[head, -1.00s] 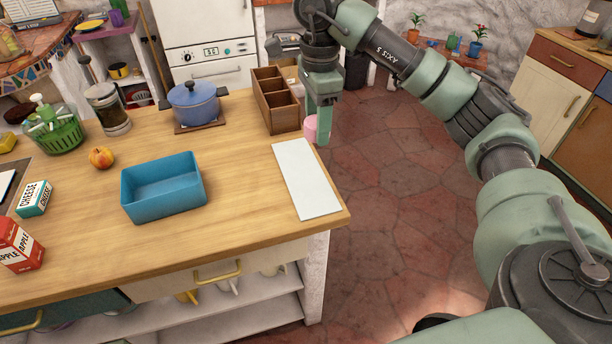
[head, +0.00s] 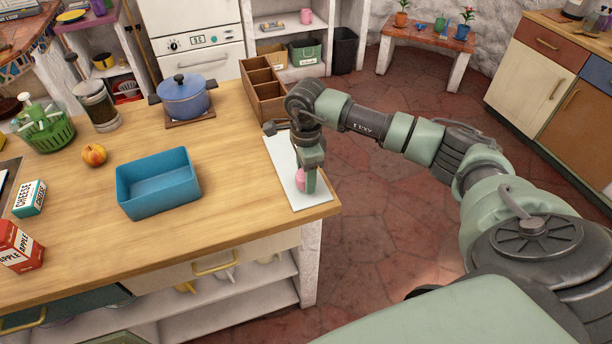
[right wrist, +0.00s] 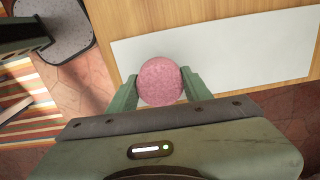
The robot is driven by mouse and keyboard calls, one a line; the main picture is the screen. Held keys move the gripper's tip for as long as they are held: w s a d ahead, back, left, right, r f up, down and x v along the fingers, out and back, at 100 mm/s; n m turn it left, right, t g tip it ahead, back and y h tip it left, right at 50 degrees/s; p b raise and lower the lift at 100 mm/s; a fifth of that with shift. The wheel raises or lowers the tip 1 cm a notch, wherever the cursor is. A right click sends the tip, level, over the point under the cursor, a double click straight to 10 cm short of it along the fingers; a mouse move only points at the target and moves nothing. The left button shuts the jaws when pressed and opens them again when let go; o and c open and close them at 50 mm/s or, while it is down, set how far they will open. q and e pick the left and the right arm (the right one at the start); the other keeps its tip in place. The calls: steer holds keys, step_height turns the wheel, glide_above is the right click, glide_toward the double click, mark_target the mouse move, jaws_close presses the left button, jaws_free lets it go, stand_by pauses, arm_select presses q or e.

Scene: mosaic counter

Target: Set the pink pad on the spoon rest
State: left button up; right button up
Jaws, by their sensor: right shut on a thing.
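The pink pad (head: 299,175) is held between the fingers of my right gripper (head: 307,181). In the right wrist view the pad (right wrist: 161,81) is round, with a green finger on each side of it. The white flat rectangular slab (head: 284,172) on the counter's right end looks to be the spoon rest. The pad is over this slab, near its right long edge. In the right wrist view the slab (right wrist: 225,58) lies behind the pad, which overlaps its near edge. I cannot tell whether pad and slab touch. My left gripper is not in view.
A brown divided box (head: 262,92) stands just behind the slab. A blue tray (head: 158,184), a blue pot (head: 184,97) on a board and an apple (head: 94,154) are further left. The wooden counter (head: 235,165) is clear between tray and slab. Its right edge drops to the floor.

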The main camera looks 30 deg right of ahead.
steer(key=shift+f, duration=0.75)
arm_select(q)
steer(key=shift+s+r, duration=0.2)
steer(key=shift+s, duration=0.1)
arm_select(e)
steer(key=shift+f, duration=0.25)
steer(key=o, duration=1.2)
steer(key=shift+r, duration=0.1)
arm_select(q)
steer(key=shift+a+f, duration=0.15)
